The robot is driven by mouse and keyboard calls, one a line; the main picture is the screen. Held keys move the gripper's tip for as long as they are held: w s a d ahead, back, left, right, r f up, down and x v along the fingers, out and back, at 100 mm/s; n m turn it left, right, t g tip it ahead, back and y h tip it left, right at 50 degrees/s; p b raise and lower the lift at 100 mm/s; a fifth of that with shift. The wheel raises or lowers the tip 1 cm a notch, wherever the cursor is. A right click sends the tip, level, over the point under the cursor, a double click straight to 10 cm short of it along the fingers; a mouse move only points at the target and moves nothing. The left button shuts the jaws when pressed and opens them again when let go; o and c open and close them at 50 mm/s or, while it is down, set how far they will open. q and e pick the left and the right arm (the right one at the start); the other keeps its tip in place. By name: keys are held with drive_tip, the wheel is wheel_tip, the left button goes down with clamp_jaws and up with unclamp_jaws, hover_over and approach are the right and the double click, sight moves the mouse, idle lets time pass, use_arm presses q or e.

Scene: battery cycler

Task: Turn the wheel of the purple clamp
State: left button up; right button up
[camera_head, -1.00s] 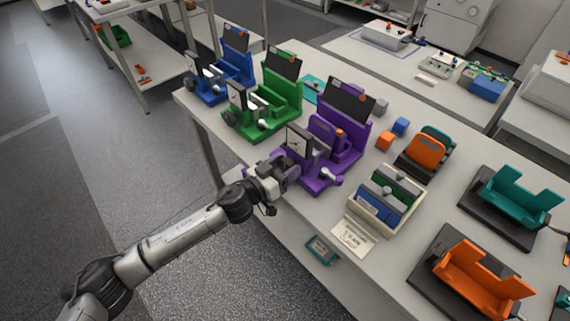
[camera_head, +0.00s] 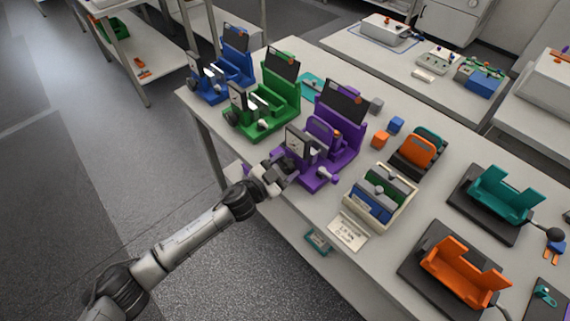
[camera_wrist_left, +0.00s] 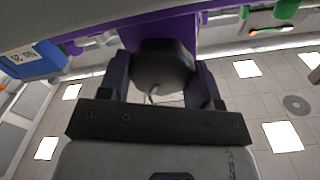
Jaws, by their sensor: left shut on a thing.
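The purple clamp (camera_head: 336,165) stands on the white bench, between the green clamp and a tray of small packs. Its upright screen and gauge face the front. Its dark wheel (camera_wrist_left: 162,68) shows in the left wrist view, between the fingers of my left gripper (camera_wrist_left: 160,85). The gripper is shut on the wheel, one finger on each side. In the head view my left gripper (camera_head: 277,176) is at the clamp's front left end, at the bench edge, and hides most of the wheel. My right gripper is not in view.
A green clamp (camera_head: 262,115) and a blue clamp (camera_head: 222,75) stand to the left of the purple one. A tray (camera_head: 384,224) with packs is close on its right. Orange (camera_head: 460,283) and teal (camera_head: 500,197) holders stand further right. Floor lies open before the bench.

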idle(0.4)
use_arm(q)
drive_tip(key=o, duration=0.9)
drive_tip(key=shift+o, duration=0.2)
drive_tip(key=shift+a, duration=0.1)
drive_tip(key=shift+s+a, duration=0.2)
drive_tip(key=shift+s, duration=0.1)
drive_tip(key=p+v, duration=0.1)
drive_tip(key=v, duration=1.2)
drive_tip(key=shift+p, duration=0.35)
